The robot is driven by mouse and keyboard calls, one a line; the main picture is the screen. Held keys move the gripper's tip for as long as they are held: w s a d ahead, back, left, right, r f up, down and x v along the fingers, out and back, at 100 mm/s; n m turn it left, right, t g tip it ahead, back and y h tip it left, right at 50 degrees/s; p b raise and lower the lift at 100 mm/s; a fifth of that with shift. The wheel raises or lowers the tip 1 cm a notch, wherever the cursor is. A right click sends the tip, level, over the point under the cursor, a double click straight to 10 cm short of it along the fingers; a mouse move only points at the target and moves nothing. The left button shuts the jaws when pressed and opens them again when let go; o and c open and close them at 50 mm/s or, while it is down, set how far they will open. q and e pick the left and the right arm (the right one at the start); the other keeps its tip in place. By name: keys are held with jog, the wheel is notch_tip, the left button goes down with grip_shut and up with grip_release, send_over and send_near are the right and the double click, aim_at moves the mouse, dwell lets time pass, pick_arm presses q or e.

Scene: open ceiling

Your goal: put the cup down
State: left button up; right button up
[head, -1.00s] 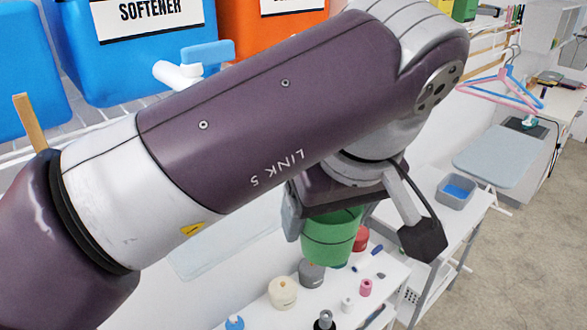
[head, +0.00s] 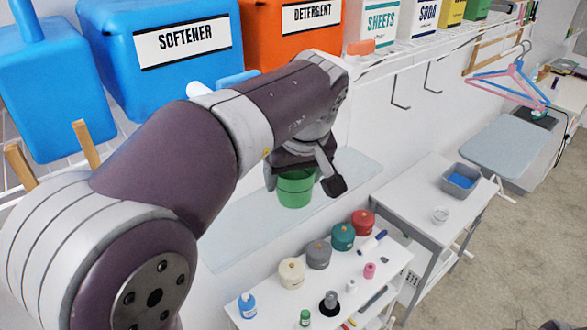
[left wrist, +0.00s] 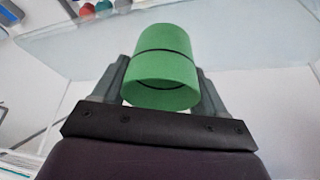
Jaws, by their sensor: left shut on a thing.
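A green cup (head: 295,190) with a dark band is held in my left gripper (head: 301,178). In the left wrist view the cup (left wrist: 166,72) sits between the two grey fingers of the gripper (left wrist: 164,85). In the head view the cup is in front of a pale, see-through shelf (head: 235,222) on the white wall. I cannot tell whether the cup's base touches this shelf. My left wrist hides the cup's upper part in the head view. My right gripper is not in view.
A white cart (head: 270,310) with thread spools and small bottles stands below the shelf. Right of it is a white table (head: 415,190) with a grey bin (head: 460,180). A wire shelf with a blue softener box (head: 165,60) and an orange detergent box (head: 285,45) is above.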

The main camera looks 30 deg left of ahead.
pick_arm(q)
jog(key=shift+w+f, duration=0.15)
jog(key=o, duration=1)
jog(key=shift+w, duration=0.2)
jog(key=shift+s, duration=0.25)
jog(key=b+v, duration=0.2)
jog(key=v, duration=1)
jog(key=shift+w, duration=0.1)
